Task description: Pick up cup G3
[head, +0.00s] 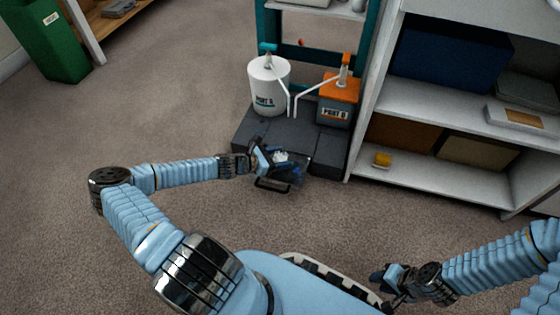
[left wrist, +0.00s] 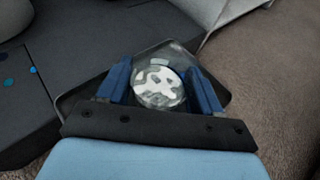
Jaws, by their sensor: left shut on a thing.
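A clear round cup (left wrist: 158,86) with white, blotchy contents or markings sits between the blue fingers of my left gripper (left wrist: 163,88) in the left wrist view. The gripper is shut on it, one finger on each side. I cannot read a G3 mark on it. In the head view the cup (head: 281,157) is small and partly hidden by my left gripper (head: 279,163), over a dark tray (head: 273,186). The tray's rim also shows around the cup in the left wrist view (left wrist: 68,103). My right gripper (head: 384,278) is at the lower right, far from the cup; its finger opening is unclear.
A white drum marked PORT (head: 268,88) and an orange-topped container (head: 338,100) stand on a dark grey platform (head: 245,128) behind the tray. A green bin (head: 52,40) stands far left. Carpet is open at left.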

